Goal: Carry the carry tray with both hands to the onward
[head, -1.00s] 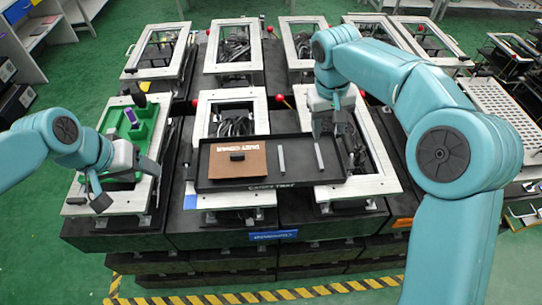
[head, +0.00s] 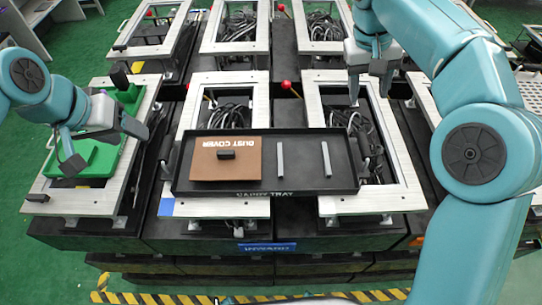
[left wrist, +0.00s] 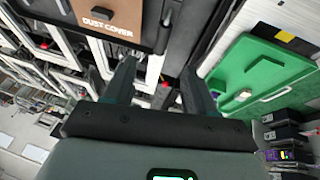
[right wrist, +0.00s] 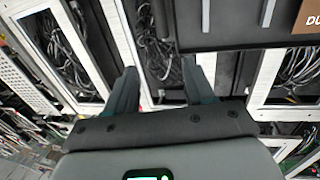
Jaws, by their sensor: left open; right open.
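The black carry tray (head: 303,165) lies level across two silver frames. It holds a brown dust cover (head: 205,170) with a black knob and two grey bars (head: 280,158). A dark handle stands at its left end (head: 167,150) and another at its right end (head: 364,150). My left gripper (head: 103,145) is open and empty, left of the tray over a green fixture. My right gripper (head: 368,82) is open and empty, beyond the tray's right end. The tray also shows in the right wrist view (right wrist: 235,35). A blue label (head: 267,247), its text hard to read, is on the front below the tray.
More silver frames (head: 235,33) with cables inside stand behind. Red balls (head: 286,85) stick up between frames. Yellow-black tape (head: 180,299) marks the floor in front.

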